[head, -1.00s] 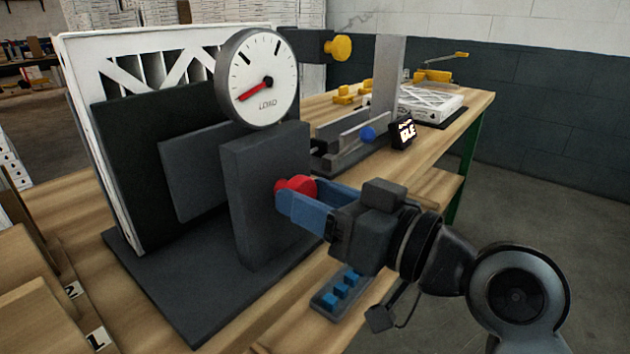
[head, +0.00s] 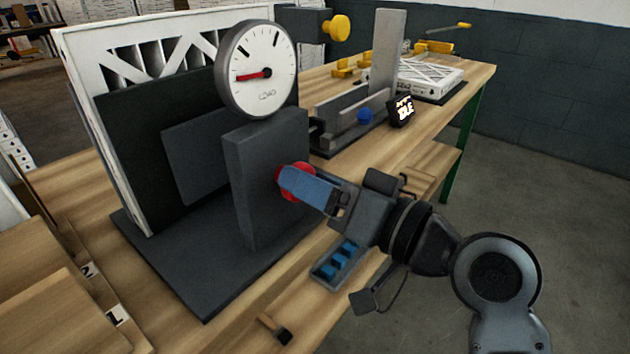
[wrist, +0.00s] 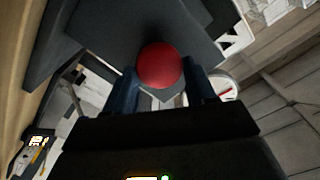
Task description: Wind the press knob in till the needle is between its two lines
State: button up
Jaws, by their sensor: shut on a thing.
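The press (head: 265,190) is a dark grey block and base on the bench, with a plate facing a white framed filter (head: 78,75). The red knob (wrist: 160,66) sits on the block's right face; part of it shows behind my fingers in the head view (head: 307,167). My gripper (head: 291,181) is shut on the knob, its blue fingers on either side of it in the wrist view (wrist: 163,88). The round white LOAD gauge (head: 262,95) stands above the block. Its red needle (head: 252,75) points left, nearly level, below the heavier dark marks on the upper dial.
A blue knob (head: 365,116) and a small display reading IDLE (head: 402,110) are behind, with a yellow knob (head: 337,28) above. A tray with blue pieces (head: 336,264) lies under my wrist. Floor at the right is clear.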

jog(key=o, duration=1)
jog(key=b+v, duration=0.1)
jog(key=v, duration=0.6)
jog(key=shift+s+d, duration=0.25)
jog(key=shift+d, duration=0.1)
jog(key=s+d+f+m+t+h+p, duration=0.1)
jog(key=s+d+f+m+t+h, duration=0.15)
jog(key=s+d+f+h, duration=0.45)
jog(key=s+d+f+m+t+h+p, duration=0.1)
jog(key=s+d+f+m+h, duration=0.35)
jog(key=f, duration=0.45)
jog(key=s+d+r+n+h, duration=0.1)
jog(key=s+d, duration=0.1)
jog(key=s, duration=0.8)
jog(key=s+d+r+n+h+p, duration=0.1)
jog(key=s+d+r+n, duration=0.1)
jog(key=s, duration=0.8)
jog(key=shift+s+n+h, duration=0.3)
jog(key=shift+h, duration=0.05)
